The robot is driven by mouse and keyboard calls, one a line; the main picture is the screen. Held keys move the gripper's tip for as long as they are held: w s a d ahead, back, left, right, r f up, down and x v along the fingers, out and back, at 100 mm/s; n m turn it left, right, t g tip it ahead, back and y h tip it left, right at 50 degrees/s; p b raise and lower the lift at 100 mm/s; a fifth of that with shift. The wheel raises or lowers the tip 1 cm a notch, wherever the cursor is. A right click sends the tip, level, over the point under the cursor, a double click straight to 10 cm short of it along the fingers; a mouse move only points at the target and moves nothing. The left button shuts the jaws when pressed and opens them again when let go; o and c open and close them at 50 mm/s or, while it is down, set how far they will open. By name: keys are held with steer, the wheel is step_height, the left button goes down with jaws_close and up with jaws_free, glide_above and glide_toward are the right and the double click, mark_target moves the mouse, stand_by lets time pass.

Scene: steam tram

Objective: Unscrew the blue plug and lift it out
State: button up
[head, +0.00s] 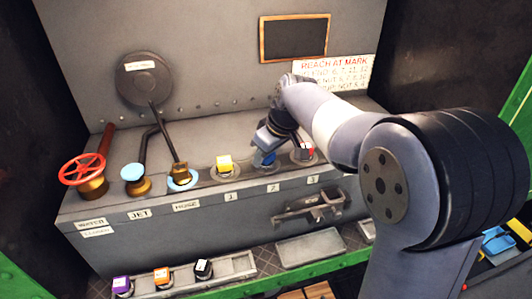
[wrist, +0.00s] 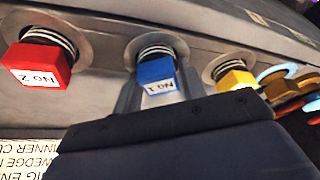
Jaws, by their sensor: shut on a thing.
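The blue plug (head: 264,157) sits in the middle socket of the grey console, above the plate marked 2. In the wrist view the blue plug (wrist: 156,76) has a square head labelled "NO 1", with black and white thread showing between the head and its socket. My gripper (head: 266,146) is at the blue plug from above. In the wrist view, grey fingers of my gripper (wrist: 158,95) flank the plug's head and are shut on it. My gripper partly hides the plug in the head view. The thread's lower end is inside the socket.
A yellow plug (head: 224,163) and a red plug (head: 304,151) stand in sockets on either side. A hose fitting (head: 180,172), a blue-topped valve (head: 132,173) and a red handwheel (head: 82,170) are to the left. Below is a tray (head: 232,265) with several coloured blocks.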

steer(key=shift+n+y, duration=0.3)
steer(key=shift+n, duration=0.5)
steer(key=shift+g, duration=0.4)
steer(key=n+g, duration=0.1)
steer(key=n, duration=0.3)
steer(key=shift+p, duration=0.35)
steer(key=shift+y, duration=0.3)
steer(key=shift+n+g, duration=0.3)
steer(key=shift+n, duration=0.3)
steer(key=shift+r, duration=0.15)
steer(key=shift+r+p, duration=2.05)
steer(key=shift+r, duration=1.6)
